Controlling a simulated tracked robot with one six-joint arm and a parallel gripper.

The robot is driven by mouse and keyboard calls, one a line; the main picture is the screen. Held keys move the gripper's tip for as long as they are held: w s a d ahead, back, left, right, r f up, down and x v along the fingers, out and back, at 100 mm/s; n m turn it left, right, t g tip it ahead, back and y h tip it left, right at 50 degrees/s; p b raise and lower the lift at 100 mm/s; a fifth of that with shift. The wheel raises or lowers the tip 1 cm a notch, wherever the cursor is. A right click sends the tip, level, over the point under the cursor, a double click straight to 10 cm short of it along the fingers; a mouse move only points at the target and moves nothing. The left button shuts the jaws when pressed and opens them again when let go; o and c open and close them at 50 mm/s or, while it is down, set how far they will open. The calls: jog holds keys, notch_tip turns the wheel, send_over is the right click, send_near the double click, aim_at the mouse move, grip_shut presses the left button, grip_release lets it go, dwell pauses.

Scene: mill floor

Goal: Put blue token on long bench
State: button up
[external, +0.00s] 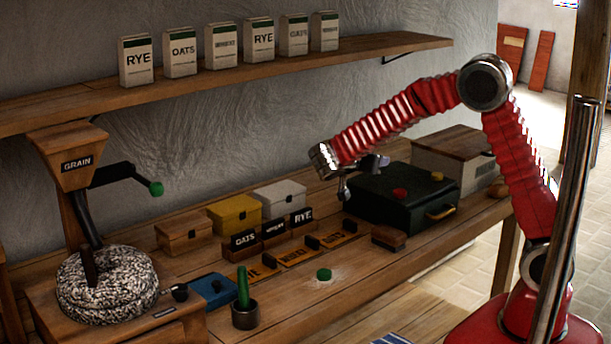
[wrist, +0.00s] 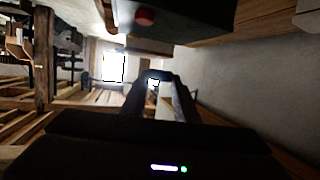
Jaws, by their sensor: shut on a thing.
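My gripper (external: 362,178) is at the end of the red arm, above the long bench (external: 365,272) and just left of the dark green case. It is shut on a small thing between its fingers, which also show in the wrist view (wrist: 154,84). The held thing is too small and dark for me to tell its colour or shape. I see no blue token lying on the bench or on the case.
The dark green case (external: 380,213) stands at the back right, with a wooden-lidded box (external: 440,150) behind it. Small boxes, name blocks and label plates fill the middle. The bench's front strip is mostly clear.

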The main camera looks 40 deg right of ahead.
jog(key=s+a+f+n+t+y, duration=0.2)
jog(key=s+a+n+t, duration=0.1)
jog(key=a, duration=0.3)
jog(key=s+a+f+n+t+y, duration=0.2)
jog(key=a+f+n+t, duration=0.1)
jog(key=a, duration=0.3)
jog(key=n+t+y, duration=0.2)
send_over(357, 264)
notch_tip(357, 264, down, 5)
jog(key=shift+s+f, duration=0.1)
jog(key=shift+f, duration=2.9)
jog(key=shift+f, duration=2.1)
jog(key=shift+f, duration=0.1)
